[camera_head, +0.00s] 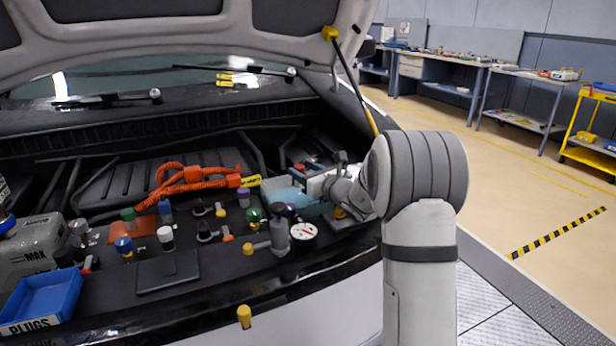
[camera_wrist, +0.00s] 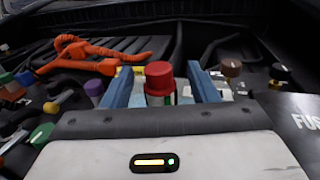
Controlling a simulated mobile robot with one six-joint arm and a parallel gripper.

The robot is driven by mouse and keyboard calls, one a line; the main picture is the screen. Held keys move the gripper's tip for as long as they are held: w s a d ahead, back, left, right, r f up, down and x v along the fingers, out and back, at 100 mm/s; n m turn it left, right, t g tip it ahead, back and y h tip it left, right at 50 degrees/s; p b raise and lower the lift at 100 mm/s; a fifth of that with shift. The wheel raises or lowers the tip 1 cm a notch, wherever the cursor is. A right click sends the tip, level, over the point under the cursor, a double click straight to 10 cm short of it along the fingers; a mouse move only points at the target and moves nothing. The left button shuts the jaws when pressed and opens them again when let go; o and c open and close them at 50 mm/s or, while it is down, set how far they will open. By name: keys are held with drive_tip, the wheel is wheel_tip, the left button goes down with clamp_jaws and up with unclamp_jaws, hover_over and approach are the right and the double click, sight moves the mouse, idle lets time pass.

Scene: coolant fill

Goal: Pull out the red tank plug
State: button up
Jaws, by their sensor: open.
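The red tank plug (camera_wrist: 159,76) stands upright in the middle of the wrist view. My gripper (camera_wrist: 160,70) is open, with one blue finger on each side of the plug and a visible gap on both sides. Whether the fingertips reach down past the cap is hard to tell. In the head view my gripper (camera_head: 308,182) is over the right part of the engine bay, by the pale blue tank (camera_head: 282,192). There the plug is mostly hidden by my gripper.
An orange hose (camera_head: 190,178) lies left of my gripper. A grey cylinder (camera_head: 279,232) and a round gauge (camera_head: 303,231) stand in front of it. A blue PLUGS tray (camera_head: 40,300) sits at the front left. Several coloured caps stand between. The raised hood is overhead.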

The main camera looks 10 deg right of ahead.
sight(296, 166)
drive_tip(key=x, duration=0.5)
drive_tip(key=shift+s, duration=0.1)
drive_tip(key=c, duration=1)
drive_tip(key=o, duration=0.3)
drive_tip(key=shift+c, duration=1)
drive_tip(key=shift+r, duration=0.3)
drive_tip(key=shift+r+p, duration=1.25)
drive_tip(key=shift+r, duration=1.1)
